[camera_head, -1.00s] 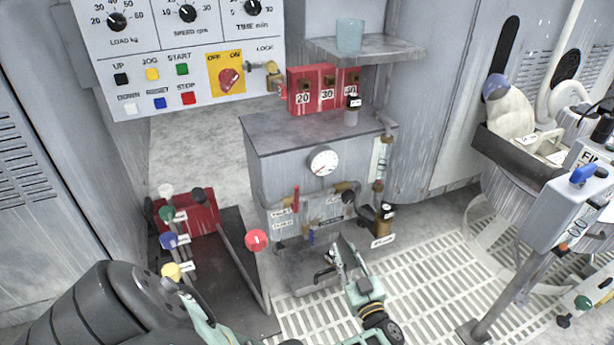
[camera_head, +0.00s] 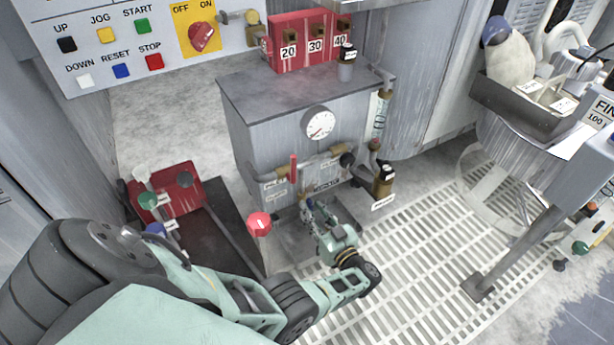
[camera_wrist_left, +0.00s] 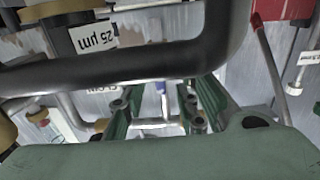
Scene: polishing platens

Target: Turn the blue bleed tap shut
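The blue bleed tap (camera_wrist_left: 161,88) shows in the left wrist view as a small blue piece on a pale metal pipe, between and beyond my two fingers. My left gripper (camera_head: 311,207) is low at the front of the grey cabinet (camera_head: 262,150), below its pipework. The same gripper (camera_wrist_left: 158,112) shows in the wrist view with its fingers apart and a gap between them. I cannot see either finger touching the tap. In the head view the fingers hide the tap. My right gripper is out of view.
A red round knob (camera_head: 259,223) stands close to my left forearm. A pressure gauge (camera_head: 319,122) and a red lever (camera_head: 294,168) are above the gripper. A dark bar (camera_wrist_left: 130,62) crosses the wrist view.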

